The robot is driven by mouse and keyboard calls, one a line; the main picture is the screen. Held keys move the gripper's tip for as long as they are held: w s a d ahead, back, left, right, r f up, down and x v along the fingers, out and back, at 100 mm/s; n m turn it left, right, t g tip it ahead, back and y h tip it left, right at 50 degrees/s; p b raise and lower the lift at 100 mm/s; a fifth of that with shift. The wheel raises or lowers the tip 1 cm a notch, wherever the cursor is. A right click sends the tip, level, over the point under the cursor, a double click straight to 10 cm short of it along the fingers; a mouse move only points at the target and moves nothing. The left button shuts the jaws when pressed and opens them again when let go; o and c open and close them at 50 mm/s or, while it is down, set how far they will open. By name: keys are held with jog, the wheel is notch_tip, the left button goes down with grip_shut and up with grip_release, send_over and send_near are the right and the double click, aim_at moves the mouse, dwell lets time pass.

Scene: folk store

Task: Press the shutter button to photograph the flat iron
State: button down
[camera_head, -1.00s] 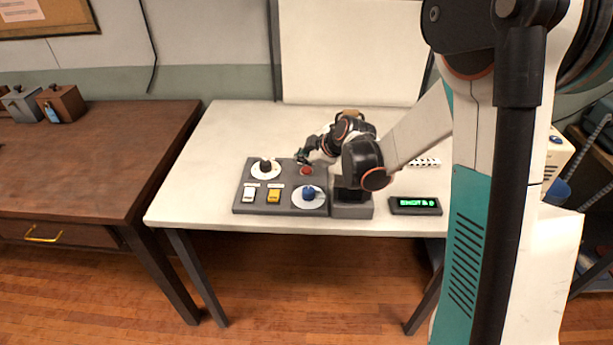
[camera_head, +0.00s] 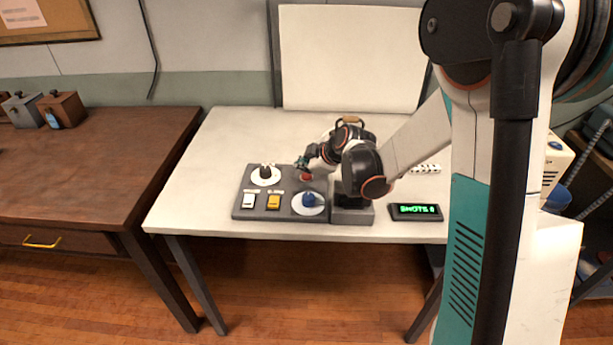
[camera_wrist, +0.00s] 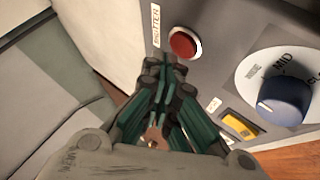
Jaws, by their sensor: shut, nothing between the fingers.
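The red shutter button (camera_head: 306,177) sits on the grey control panel (camera_head: 240,205), and it also shows under a "SHUTTER" label in the wrist view (camera_wrist: 185,43). My gripper (camera_head: 302,164) is shut and empty over the panel's back right, close to the button. In the wrist view its fingertips (camera_wrist: 165,72) appear just below the button; I cannot tell whether they touch it. A brown handle (camera_head: 350,119), apparently the flat iron's, shows behind my arm.
The panel also has a black knob (camera_head: 267,170), a white switch (camera_head: 249,201), a yellow switch (camera_head: 273,202) and a blue knob (camera_head: 309,199). A green-lit display (camera_head: 416,211) reads "SHOTS" with an unclear character. A white backdrop (camera_head: 350,60) stands behind.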

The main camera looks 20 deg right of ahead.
aim_at(304, 177)
dwell(0.5)
jog(key=shift+f+b, duration=0.45)
jog(key=shift+f+b, duration=0.35)
jog(key=shift+f, duration=0.05)
dwell(0.7)
jog(key=shift+r, duration=0.1)
jog(key=shift+r+p, duration=0.55)
jog(key=shift+r, duration=0.2)
jog(key=shift+r+p, duration=1.75)
jog(key=shift+r, duration=0.75)
